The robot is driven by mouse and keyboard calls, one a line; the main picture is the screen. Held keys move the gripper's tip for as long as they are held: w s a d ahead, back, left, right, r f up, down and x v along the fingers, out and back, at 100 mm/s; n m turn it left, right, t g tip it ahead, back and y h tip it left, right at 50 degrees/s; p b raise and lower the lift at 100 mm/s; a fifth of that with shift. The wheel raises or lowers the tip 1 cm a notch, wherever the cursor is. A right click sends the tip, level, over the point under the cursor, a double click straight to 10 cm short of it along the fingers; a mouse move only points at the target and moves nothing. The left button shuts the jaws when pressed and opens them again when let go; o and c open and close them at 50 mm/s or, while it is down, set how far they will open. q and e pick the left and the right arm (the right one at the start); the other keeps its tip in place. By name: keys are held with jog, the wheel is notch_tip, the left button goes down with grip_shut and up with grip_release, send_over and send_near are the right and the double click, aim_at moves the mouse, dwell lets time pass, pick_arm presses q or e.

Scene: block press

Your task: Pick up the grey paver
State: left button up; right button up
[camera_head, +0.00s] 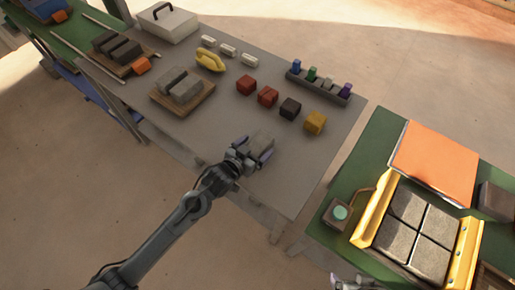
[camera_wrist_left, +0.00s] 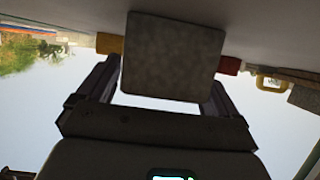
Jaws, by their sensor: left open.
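A grey paver (camera_head: 262,141) lies near the front edge of the grey table. My left gripper (camera_head: 254,154) is open, with its fingers on either side of this paver. In the left wrist view the paver (camera_wrist_left: 172,55) shows as a flat grey block between the spread fingers (camera_wrist_left: 165,95), with a gap visible beside it. I cannot tell whether a finger touches it. Part of my right gripper (camera_head: 352,283) shows at the bottom edge, and its jaws are not clear.
Red blocks (camera_head: 246,85), a black block (camera_head: 290,108) and a yellow block (camera_head: 315,122) stand behind the paver. More grey pavers lie on a wooden board (camera_head: 205,106) to the left. A yellow-sided press (camera_head: 374,218) holding grey slabs stands on the green table at right.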

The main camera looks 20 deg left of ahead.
pick_arm(q)
jog(key=shift+c, duration=0.2)
jog(key=c, duration=1.7)
jog(key=shift+r, duration=0.15)
grip_shut()
